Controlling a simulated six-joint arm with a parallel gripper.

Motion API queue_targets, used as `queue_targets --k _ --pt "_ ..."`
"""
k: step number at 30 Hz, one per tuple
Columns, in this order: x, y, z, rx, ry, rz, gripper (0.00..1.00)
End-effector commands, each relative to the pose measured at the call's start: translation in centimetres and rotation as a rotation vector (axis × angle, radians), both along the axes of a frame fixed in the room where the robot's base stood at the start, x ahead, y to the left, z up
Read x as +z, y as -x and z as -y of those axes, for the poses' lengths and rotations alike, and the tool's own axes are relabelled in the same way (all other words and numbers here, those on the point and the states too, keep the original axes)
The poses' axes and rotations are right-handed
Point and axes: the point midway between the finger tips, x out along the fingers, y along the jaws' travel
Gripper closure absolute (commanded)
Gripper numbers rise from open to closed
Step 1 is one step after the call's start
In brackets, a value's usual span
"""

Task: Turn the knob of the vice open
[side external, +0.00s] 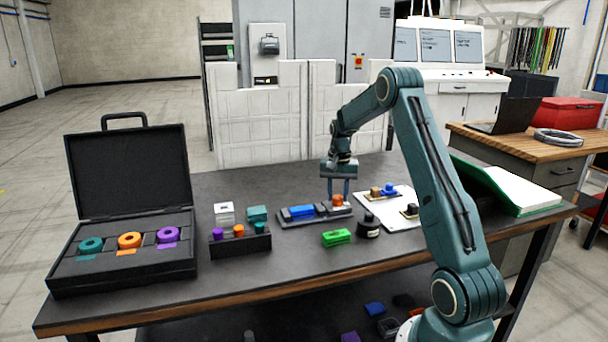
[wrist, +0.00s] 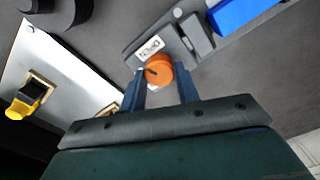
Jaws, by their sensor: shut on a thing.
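The vice (side external: 290,217) is a dark grey fixture on the table, with a blue block (side external: 302,212) between its jaws. Its orange knob (side external: 338,200) is at the right end. My gripper (side external: 338,198) points down over that end, with its fingers around the knob. In the wrist view, the orange knob (wrist: 159,71) sits between the two blue fingertips of my gripper (wrist: 160,85), which is shut on it. A white label (wrist: 150,47) lies beside the knob on the vice body (wrist: 185,45). The fingers hide the knob's sides.
A white plate (side external: 400,220) with small fixtures is right of the vice. A green block (side external: 337,237) and a black round piece (side external: 368,228) lie in front. A rack of coloured pegs (side external: 240,245) and an open black case (side external: 125,270) are left.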

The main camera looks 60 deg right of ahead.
Motion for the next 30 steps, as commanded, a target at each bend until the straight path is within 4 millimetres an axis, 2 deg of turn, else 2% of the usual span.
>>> queue_targets --k 12,30 --pt "0.19 -0.01 0.10 -0.296 0.004 0.004 0.91" --pt "0.22 -0.01 0.14 -0.367 0.005 0.004 0.91"
